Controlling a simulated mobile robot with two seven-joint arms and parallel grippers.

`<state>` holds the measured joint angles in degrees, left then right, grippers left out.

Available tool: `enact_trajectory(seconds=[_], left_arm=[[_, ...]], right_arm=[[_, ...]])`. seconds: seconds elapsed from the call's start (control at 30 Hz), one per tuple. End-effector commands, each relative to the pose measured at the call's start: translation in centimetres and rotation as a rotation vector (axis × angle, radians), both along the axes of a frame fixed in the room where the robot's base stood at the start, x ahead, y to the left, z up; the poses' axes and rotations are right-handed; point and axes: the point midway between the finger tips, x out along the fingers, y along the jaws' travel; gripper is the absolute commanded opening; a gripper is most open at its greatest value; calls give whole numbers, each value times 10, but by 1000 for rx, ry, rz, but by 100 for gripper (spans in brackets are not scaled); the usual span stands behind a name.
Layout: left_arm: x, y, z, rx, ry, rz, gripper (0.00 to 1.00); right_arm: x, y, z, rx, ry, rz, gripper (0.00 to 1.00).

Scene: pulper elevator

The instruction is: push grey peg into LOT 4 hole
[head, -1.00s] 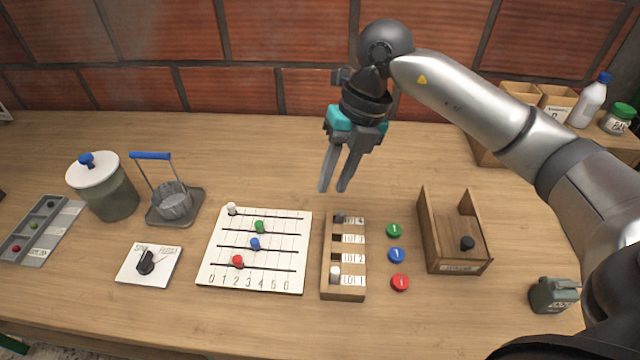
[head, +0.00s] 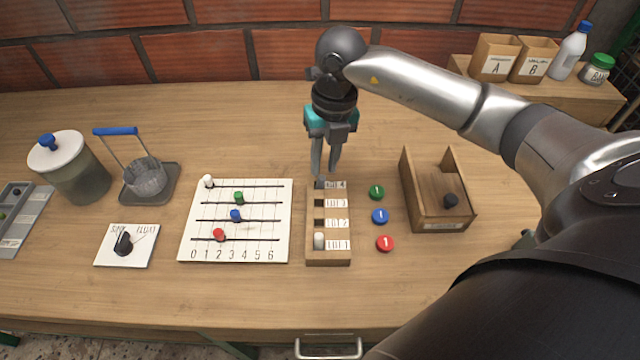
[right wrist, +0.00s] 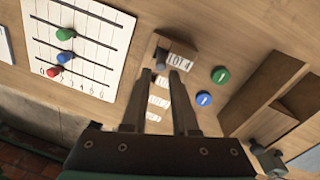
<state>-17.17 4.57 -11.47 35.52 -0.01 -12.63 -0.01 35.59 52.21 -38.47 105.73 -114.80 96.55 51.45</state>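The lot board (head: 328,256) is a wooden block with a column of square holes beside white labels. The small grey peg (head: 319,184) stands at the LOT 4 hole, at the far end; in the right wrist view the peg (right wrist: 160,66) is beside the LOT 4 label. A white peg (head: 319,241) stands at LOT 1. My right gripper (head: 324,174) points down just above the far end of the board. Its fingers (right wrist: 163,75) are apart, with the tips close to the grey peg; contact cannot be told. My left gripper is out of view.
A slider board (head: 187,254) is left of the lot board. Green (head: 377,192), blue (head: 380,216) and red (head: 385,243) discs lie to the right, then an open wooden box (head: 411,198). The table behind is clear.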

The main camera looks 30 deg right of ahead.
Motion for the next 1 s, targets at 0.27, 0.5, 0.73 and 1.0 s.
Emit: enact_trajectory(seconds=[0.27, 0.5, 0.73, 1.0], left_arm=[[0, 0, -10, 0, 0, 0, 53], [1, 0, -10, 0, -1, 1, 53], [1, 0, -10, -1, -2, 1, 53], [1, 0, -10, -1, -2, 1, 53]], right_arm=[[4, 2, -42, 2, 5, 0, 27], [5, 2, -47, 0, 1, 0, 27], [5, 2, -47, 0, 1, 0, 7], [5, 2, -46, 0, 1, 0, 0]])
